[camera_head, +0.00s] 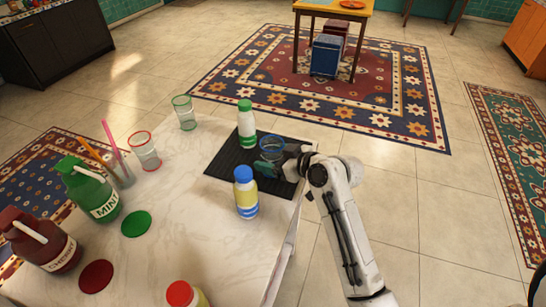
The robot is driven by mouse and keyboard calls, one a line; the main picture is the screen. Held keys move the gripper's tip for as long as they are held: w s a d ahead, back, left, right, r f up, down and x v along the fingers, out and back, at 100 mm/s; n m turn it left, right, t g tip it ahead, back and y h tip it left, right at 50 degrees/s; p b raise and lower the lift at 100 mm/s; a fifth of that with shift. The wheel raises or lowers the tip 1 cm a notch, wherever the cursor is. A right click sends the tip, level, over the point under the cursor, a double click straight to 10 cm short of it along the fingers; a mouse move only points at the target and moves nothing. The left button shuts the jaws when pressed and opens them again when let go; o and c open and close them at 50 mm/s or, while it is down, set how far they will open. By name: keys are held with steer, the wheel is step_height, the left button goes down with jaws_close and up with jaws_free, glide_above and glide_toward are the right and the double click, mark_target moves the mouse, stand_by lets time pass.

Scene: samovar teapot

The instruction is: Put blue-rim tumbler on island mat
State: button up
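The blue-rim tumbler (271,144) is a clear glass with a blue rim. It is at the right part of the black ribbed mat (224,164) on the white island top. I cannot tell whether its base touches the mat. My gripper (278,163) reaches in from the right, right beside the tumbler and overlapping its lower right side in the picture. Its fingers are small and partly hidden, so I cannot tell whether they grip the glass.
A green-capped bottle (246,125) stands on the mat's far side, close to the tumbler. A blue-capped bottle (245,193) stands at its near edge. A green-rim tumbler (185,113) and a red-rim tumbler (145,150) stand left. The mat's left part is bare.

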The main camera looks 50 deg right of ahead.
steer(key=shift+o, duration=0.9)
steer(key=shift+r, duration=0.2)
steer(key=v, duration=1.2)
steer(key=shift+b, duration=0.35)
steer(key=shift+f, duration=0.1)
